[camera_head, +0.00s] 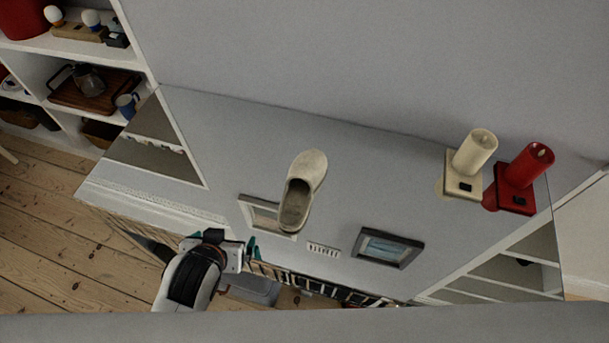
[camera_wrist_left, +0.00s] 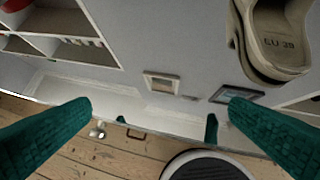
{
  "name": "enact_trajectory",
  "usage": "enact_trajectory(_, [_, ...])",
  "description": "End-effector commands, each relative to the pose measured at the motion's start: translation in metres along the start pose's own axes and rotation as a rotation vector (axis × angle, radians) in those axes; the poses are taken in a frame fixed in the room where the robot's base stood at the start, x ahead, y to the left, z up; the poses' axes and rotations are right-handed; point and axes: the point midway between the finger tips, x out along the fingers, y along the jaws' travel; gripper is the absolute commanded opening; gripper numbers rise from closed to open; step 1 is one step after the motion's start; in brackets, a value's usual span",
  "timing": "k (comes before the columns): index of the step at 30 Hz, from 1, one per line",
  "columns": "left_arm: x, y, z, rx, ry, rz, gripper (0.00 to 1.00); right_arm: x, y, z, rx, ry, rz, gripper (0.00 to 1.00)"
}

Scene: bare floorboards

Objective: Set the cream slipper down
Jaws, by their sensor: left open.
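The cream slipper (camera_head: 305,185) lies on the shiny grey surface, toe pointing to the back and open heel toward me. In the left wrist view the slipper (camera_wrist_left: 268,45) is at the top right, its insole marked EU 39. My left gripper (camera_head: 228,240) is below and to the left of the slipper in the head view, apart from it. In the left wrist view its teal fingers (camera_wrist_left: 160,104) are spread wide, with nothing between them. My right gripper is in neither view.
A cream candle holder (camera_head: 465,186) and a red one (camera_head: 517,196) stand to the right. Picture frames (camera_head: 389,248) show near the slipper. The grey surface (camera_head: 370,180) is clear between slipper and candles. White shelves (camera_head: 55,48) are at the upper left.

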Motion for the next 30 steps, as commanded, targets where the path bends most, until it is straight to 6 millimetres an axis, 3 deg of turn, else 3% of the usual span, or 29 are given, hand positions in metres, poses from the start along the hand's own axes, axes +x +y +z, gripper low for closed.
enact_trajectory(9, [0.022,-0.07,0.056,0.035,-0.352,-0.089,1.0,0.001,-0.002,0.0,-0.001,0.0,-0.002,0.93])
enact_trajectory(15, [0.022,-0.118,0.071,0.082,-0.518,-0.208,1.0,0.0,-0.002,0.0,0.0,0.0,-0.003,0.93])
enact_trajectory(30, [0.075,-0.142,0.106,0.088,-0.541,-0.231,1.0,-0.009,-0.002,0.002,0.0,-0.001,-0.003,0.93])
